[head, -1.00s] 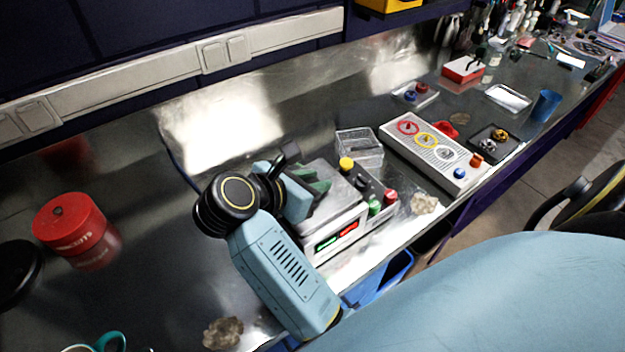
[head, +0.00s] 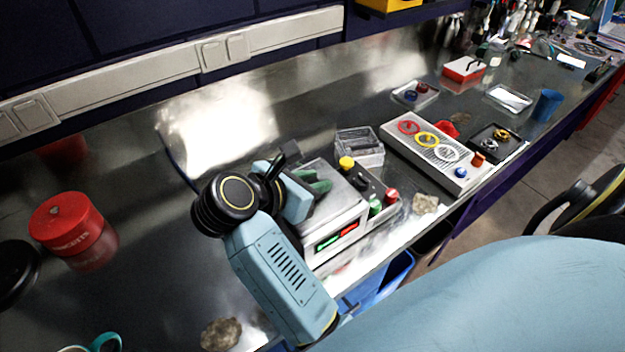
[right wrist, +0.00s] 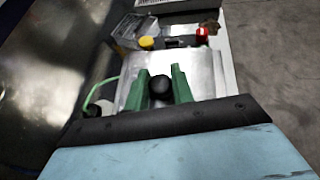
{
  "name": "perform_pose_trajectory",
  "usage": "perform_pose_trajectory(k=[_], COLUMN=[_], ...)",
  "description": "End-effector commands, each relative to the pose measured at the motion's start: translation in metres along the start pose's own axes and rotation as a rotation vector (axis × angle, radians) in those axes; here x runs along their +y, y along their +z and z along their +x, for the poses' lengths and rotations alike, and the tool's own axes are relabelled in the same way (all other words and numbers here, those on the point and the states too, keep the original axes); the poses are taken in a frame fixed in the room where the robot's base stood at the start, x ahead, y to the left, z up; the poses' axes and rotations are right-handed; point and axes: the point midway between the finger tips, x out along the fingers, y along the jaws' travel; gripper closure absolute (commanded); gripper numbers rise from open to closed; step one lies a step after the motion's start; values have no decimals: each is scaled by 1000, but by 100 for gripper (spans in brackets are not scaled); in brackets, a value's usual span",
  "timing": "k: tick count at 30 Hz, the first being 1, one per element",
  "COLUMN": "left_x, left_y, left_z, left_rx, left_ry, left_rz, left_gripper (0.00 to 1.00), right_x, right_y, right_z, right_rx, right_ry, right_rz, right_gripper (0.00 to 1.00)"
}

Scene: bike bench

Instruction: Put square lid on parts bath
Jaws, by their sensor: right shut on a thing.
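My right gripper (right wrist: 160,86) has green fingers shut on a round black knob (right wrist: 160,88). The knob stands in front of a flat silver plate (right wrist: 125,62), which looks like the square lid. In the head view the right gripper (head: 318,186) is over the silver parts bath (head: 338,240), a box with green and red displays on its front. The silver plate (head: 343,196) shows at the bath's top. I cannot tell whether it rests on the rim or hangs just above it. My arm hides the bath's left side. My left gripper is not in view.
A dark control strip with yellow, green and red knobs (head: 391,195) adjoins the bath. A clear box (head: 362,150) stands behind, and a grey tray with coloured rings (head: 420,150) to the right. A red tin (head: 70,228) is at left. Bench between tin and arm is clear.

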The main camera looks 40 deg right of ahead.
Motion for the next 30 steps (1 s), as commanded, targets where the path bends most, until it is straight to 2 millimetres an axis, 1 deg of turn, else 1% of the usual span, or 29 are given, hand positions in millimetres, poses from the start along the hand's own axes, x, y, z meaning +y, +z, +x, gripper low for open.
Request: perform_pose_trajectory(k=[17, 18, 22, 23, 30], left_x=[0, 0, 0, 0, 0], left_y=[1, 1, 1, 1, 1], left_z=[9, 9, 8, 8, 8], left_rx=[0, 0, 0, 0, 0], left_ry=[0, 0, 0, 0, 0], left_rz=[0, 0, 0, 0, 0], left_gripper=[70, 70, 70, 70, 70], right_x=[0, 0, 0, 0, 0], right_y=[-7, -6, -6, -6, -6], right_z=[4, 3, 3, 3, 3], right_rx=[0, 0, 0, 0, 1], right_ry=[0, 0, 0, 0, -1], right_rz=[1, 0, 0, 0, -1], right_gripper=[100, 71, 54, 51, 51])
